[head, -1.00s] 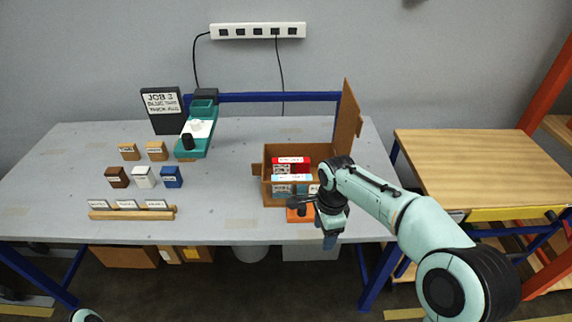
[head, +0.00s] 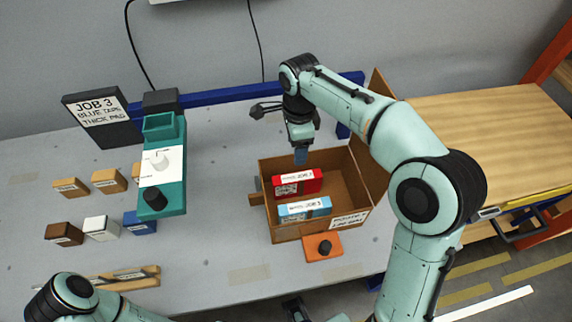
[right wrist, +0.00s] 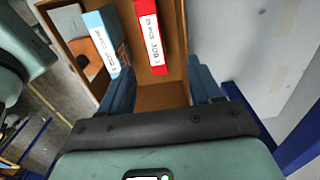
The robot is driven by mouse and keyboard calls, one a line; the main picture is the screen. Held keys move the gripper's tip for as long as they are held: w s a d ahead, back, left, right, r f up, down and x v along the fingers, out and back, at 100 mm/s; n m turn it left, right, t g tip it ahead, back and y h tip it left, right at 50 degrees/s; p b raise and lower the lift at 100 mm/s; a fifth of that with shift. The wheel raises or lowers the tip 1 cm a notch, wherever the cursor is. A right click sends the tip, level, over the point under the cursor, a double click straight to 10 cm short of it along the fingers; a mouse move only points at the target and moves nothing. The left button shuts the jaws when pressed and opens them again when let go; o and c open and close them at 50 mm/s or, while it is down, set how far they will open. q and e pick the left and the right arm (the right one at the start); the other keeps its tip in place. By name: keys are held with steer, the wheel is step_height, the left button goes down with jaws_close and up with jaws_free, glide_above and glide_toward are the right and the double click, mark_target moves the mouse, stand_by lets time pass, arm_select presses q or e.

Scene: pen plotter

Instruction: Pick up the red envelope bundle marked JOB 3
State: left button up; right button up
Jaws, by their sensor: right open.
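The red envelope bundle (head: 297,182) stands in the open cardboard box (head: 352,185), towards its back left, with a white label on top. It also shows in the right wrist view (right wrist: 147,12), where its label seems to read JOB 3. A light blue bundle (head: 305,208) stands in front of it in the same box. My right gripper (head: 301,157) is above the back part of the box, pointing down, open and empty. In the right wrist view its two fingers (right wrist: 161,84) are spread apart, with the red bundle ahead of the gap.
An orange block with a black knob (head: 323,246) sits in front of the box. A teal plotter (head: 176,135), a JOB 3 sign (head: 98,112) and several small boxes are to the left. A blue rail (head: 235,95) runs behind.

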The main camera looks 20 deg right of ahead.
steer(key=b, duration=0.1)
glide_above(297, 176)
steer(key=f, duration=0.7)
steer(key=shift+w+f, duration=0.25)
steer(key=shift+f, duration=0.05)
steer(key=f, duration=0.4)
steer(key=shift+s+f+b, duration=0.25)
steer(key=shift+s+b, duration=0.15)
steer(key=shift+w+f, duration=0.1)
steer(key=shift+f, duration=0.45)
arm_select(q)
steer(key=shift+s+f, duration=0.25)
steer(key=shift+f, duration=0.25)
steer(key=shift+s+f, duration=0.25)
steer(key=shift+f, duration=0.2)
arm_select(e)
steer(key=c, duration=1.1)
